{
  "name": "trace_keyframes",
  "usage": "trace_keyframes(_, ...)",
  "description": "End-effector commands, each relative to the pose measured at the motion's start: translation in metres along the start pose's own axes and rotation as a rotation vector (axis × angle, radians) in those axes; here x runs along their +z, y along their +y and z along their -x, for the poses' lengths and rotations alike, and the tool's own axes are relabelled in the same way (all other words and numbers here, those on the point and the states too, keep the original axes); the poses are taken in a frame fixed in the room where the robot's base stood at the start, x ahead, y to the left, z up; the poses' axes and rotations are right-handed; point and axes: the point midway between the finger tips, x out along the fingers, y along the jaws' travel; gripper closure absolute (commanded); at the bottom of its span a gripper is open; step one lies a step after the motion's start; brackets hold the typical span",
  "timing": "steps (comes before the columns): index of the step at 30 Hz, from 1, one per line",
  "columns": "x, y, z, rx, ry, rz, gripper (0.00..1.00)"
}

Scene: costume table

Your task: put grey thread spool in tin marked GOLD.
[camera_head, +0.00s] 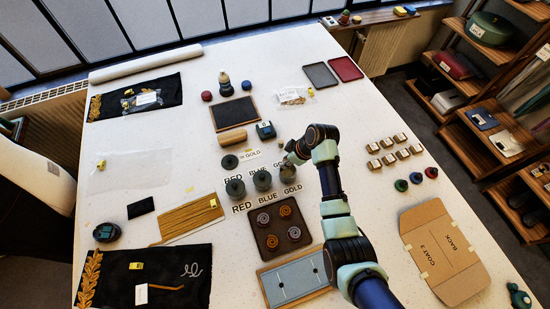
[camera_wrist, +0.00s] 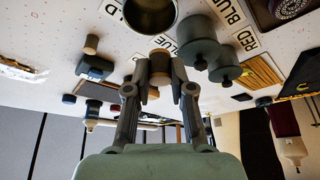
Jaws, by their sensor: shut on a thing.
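My gripper (camera_head: 284,152) is shut on a small spool with a tan end and a greyish body. In the wrist view the spool (camera_wrist: 160,66) sits between my fingertips (camera_wrist: 160,76). An open tin (camera_wrist: 150,12) with a dark inside is just past the spool, which appears outside it. In the head view that tin (camera_head: 289,171) is partly hidden by my gripper, in the GOLD column of the labels. The lidded grey-green tins (camera_head: 235,188) and (camera_head: 262,181) stand left of it, in the RED and BLUE columns.
A dark-blue box (camera_head: 265,130) and a wooden roll (camera_head: 232,136) lie behind. A brown tray (camera_head: 263,237) with several coils is in front. Small boxes (camera_head: 388,158) stand at right.

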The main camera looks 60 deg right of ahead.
Motion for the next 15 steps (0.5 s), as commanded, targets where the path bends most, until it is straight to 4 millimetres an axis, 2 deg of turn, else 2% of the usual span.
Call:
trace_keyframes(8,0.008,0.000,-0.019,0.000,-0.001,0.000,0.97)
trace_keyframes(15,0.019,-0.001,-0.045,0.000,-0.001,0.000,0.97)
